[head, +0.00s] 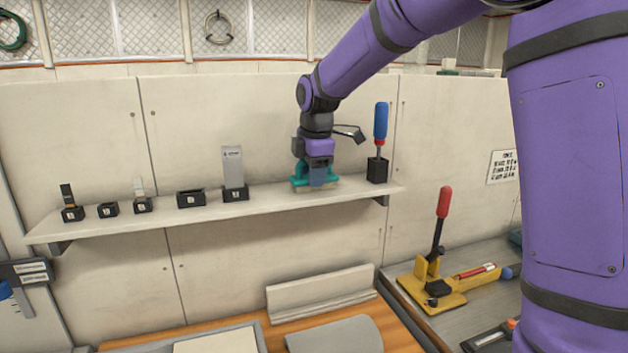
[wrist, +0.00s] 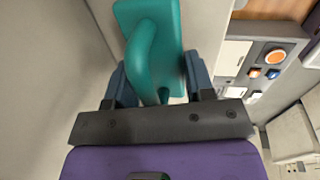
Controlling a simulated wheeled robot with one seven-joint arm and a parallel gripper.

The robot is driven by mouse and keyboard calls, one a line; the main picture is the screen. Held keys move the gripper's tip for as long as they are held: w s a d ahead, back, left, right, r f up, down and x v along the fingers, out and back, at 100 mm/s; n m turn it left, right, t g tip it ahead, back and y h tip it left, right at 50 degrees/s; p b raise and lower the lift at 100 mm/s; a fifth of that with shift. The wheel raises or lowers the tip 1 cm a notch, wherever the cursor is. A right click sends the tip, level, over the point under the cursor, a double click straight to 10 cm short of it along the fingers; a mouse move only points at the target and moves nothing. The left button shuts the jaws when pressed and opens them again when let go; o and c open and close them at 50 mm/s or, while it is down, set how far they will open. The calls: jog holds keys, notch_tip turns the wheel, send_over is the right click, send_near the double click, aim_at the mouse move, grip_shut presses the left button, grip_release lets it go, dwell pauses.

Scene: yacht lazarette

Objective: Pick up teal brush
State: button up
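The teal brush (head: 299,183) is on the wall shelf (head: 262,193), towards its right end, with pale bristles low at the shelf surface. My gripper (head: 317,178) points down over it, and one blue-grey finger hides the middle of the brush. In the wrist view the teal brush (wrist: 150,17) shows its block and curved handle between the two fingers. The fingers stand wide apart astride the brush, with a gap visible beside the handle. Contact between the fingertips and the block cannot be made out.
A blue-handled tool in a black holder (head: 377,169) stands close to the right of my gripper. A grey metal piece in a black block (head: 235,192) stands to the left, with several small black holders further left. A yellow red-handled clamp (head: 432,285) is on the lower bench.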

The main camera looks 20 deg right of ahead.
jog(key=shift+c, duration=0.6)
jog(key=shift+o, duration=0.2)
jog(key=shift+r, duration=0.85)
notch_tip(320, 180, up, 2)
jog(key=shift+r, duration=0.1)
jog(key=s+r, duration=0.1)
jog(key=s, duration=1.5)
jog(key=shift+d, duration=0.1)
